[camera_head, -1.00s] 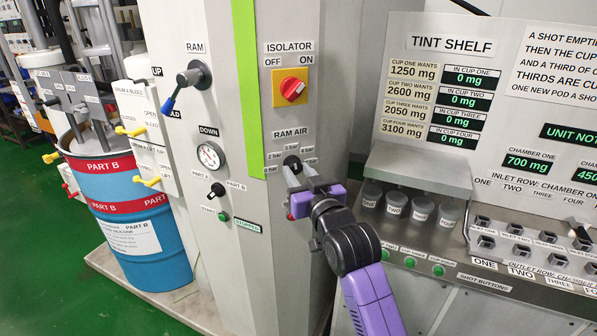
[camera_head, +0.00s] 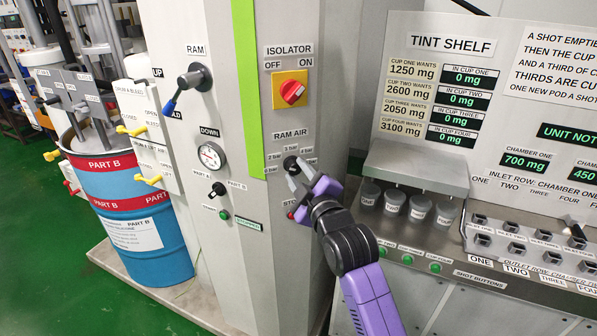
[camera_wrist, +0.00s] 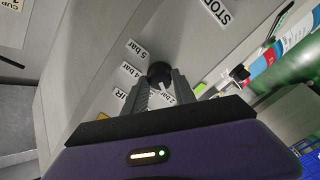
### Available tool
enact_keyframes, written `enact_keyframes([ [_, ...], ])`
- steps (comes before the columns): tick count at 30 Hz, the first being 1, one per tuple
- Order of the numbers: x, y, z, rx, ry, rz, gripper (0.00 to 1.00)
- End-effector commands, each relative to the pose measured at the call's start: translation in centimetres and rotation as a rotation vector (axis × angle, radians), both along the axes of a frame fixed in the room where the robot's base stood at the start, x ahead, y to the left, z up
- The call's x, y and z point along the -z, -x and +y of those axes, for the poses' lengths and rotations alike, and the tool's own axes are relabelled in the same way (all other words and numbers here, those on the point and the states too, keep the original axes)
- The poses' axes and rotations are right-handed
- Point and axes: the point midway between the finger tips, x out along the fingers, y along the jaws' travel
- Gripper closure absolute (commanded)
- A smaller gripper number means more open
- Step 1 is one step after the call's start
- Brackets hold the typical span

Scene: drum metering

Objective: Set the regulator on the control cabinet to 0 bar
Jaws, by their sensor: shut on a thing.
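The control cabinet (camera_head: 225,130) stands in the middle of the head view. Its RAM AIR regulator is a black knob (camera_head: 291,163) with bar labels around it, below the red and yellow isolator. In the wrist view the knob (camera_wrist: 160,72) shows between the far ends of my fingers, near the 2 bar, 4 bar and 5 bar labels. My gripper (camera_head: 299,181) is at the knob, with its fingertips shut on it; it also shows in the wrist view (camera_wrist: 162,85). The fingers hide part of the dial, and I cannot read the setting.
The red isolator switch (camera_head: 291,92) is above the knob. A RAM lever (camera_head: 188,84) and a gauge (camera_head: 211,156) are to the left. The tint shelf (camera_head: 420,165) with several cups stands close on the right. A blue drum (camera_head: 135,235) is at far left.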

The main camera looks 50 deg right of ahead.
Motion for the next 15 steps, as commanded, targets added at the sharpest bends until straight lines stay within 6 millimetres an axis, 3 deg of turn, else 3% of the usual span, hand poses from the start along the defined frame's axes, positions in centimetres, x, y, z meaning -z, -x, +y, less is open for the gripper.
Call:
enact_keyframes([
  [15, 0.16, 0.06, -0.04, -0.001, 0.408, 0.198, 1.0],
])
